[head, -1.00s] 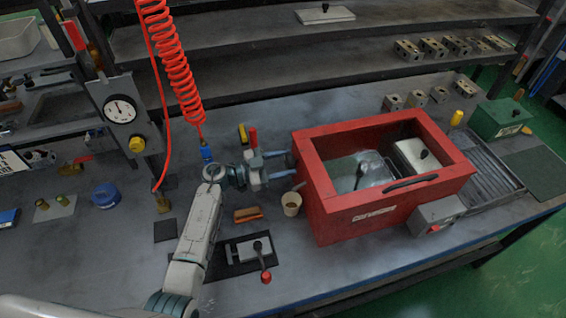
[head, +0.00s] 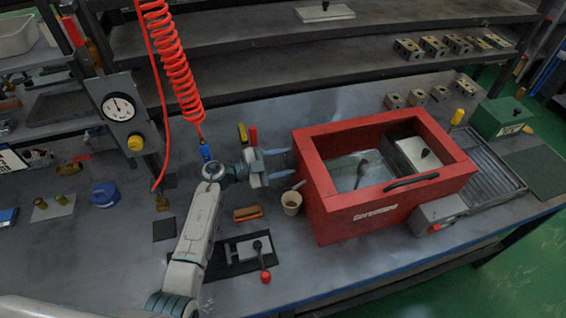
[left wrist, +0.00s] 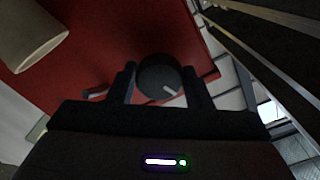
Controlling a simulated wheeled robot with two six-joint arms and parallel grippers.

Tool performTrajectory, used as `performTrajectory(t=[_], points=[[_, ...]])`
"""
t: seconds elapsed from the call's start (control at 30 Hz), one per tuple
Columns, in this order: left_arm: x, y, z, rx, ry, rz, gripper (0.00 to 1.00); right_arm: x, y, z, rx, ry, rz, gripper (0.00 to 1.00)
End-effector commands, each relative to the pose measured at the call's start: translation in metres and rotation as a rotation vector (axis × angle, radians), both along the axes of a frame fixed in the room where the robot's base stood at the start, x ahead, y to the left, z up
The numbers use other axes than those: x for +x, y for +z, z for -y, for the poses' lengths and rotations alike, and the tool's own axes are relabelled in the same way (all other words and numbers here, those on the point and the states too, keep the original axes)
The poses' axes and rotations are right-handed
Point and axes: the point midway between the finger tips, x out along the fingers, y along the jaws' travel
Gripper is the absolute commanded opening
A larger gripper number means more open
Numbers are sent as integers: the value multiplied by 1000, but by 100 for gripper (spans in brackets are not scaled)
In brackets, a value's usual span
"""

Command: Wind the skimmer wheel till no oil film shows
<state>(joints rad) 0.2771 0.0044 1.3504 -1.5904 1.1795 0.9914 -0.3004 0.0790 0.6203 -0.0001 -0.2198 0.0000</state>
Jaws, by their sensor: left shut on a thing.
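The red tank (head: 395,207) stands on the bench, with murky grey liquid (head: 345,174) inside its window. I cannot tell how much oil film is on it. The skimmer wheel, a dark round knob with a pale mark (left wrist: 160,78), sits on the tank's red left side in the left wrist view. In the head view it is hidden behind my fingers. My left gripper (head: 279,163) is at that side of the tank; in the left wrist view its two fingers (left wrist: 160,85) are shut on the wheel, one on each side. My right gripper is out of view.
A beige cup (head: 291,203) stands close by the tank's left side, near my left gripper. A red coiled hose (head: 178,70) hangs above my left wrist. A brown brush (head: 247,213) and a red-knobbed lever clamp (head: 262,262) lie in front of it.

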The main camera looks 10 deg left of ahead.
Motion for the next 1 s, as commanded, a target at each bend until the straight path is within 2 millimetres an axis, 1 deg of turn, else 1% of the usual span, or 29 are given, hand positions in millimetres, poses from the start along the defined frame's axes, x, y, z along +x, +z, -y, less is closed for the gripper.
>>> performTrajectory(t=[0.2, 0.4, 0.9, 0.93, 1.0], points=[[1, 0, 0, 46, -1, 114, 23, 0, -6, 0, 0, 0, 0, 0], [1, 1, 0, 71, -1, 174, 23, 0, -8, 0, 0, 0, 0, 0], [0, 1, 0, 79, -1, 195, 23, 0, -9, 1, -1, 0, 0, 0], [0, 1, 0, 79, -1, 195, 47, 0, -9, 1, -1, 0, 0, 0], [1, 1, 0, 79, -1, 195, 61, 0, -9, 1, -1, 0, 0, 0]])
